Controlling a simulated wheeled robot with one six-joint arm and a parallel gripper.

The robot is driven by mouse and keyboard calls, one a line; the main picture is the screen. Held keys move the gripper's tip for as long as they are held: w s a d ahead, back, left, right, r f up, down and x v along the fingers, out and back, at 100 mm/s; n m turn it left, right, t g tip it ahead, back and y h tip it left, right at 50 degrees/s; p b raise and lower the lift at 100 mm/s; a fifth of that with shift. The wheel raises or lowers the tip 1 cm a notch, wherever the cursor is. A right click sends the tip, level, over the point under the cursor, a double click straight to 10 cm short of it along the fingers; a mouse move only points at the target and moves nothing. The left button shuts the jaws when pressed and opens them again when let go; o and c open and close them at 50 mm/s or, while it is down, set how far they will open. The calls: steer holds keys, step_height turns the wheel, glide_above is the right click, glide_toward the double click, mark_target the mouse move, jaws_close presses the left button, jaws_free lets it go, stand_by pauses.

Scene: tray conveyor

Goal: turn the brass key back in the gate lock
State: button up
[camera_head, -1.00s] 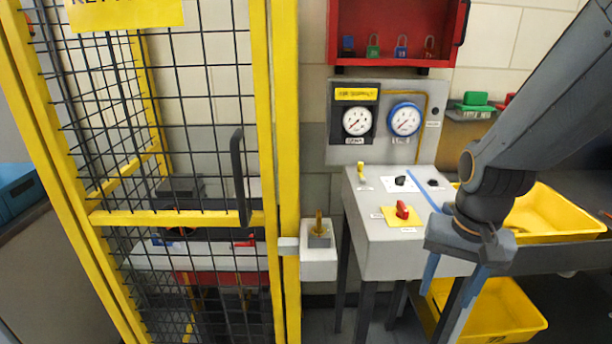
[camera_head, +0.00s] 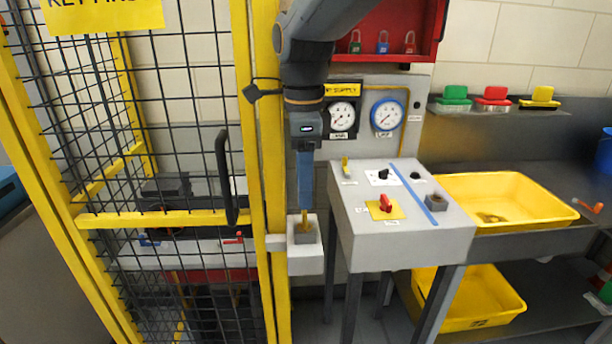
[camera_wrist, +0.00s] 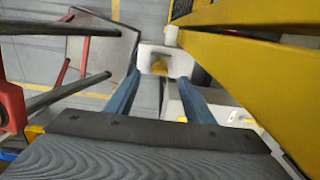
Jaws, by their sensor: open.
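The brass key (camera_head: 305,222) stands upright in the gate lock (camera_head: 307,262), a pale box with a grey top beside the yellow gate post. My gripper (camera_head: 304,206) points straight down over the key, its blue fingers reaching the key's top. In the wrist view, the open fingers of my gripper (camera_wrist: 160,73) lie left and right of the brass key (camera_wrist: 160,67), with gaps between. I cannot tell whether the fingertips are level with the key or just above it.
The yellow mesh gate (camera_head: 150,219) with a black handle (camera_head: 226,178) stands left of the lock. A grey control console (camera_head: 405,240) with a red switch (camera_head: 384,203) stands close on the right. A gauge panel (camera_head: 364,90) and red cabinet (camera_head: 425,30) are behind.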

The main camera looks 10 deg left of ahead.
mark_target(305, 223)
step_height(305, 223, down, 6)
steer(key=shift+f+p, duration=0.25)
steer(key=shift+p, duration=0.4)
steer(key=c, duration=1.1)
steer(key=shift+n+p, duration=0.6)
steer(key=shift+n, duration=0.4)
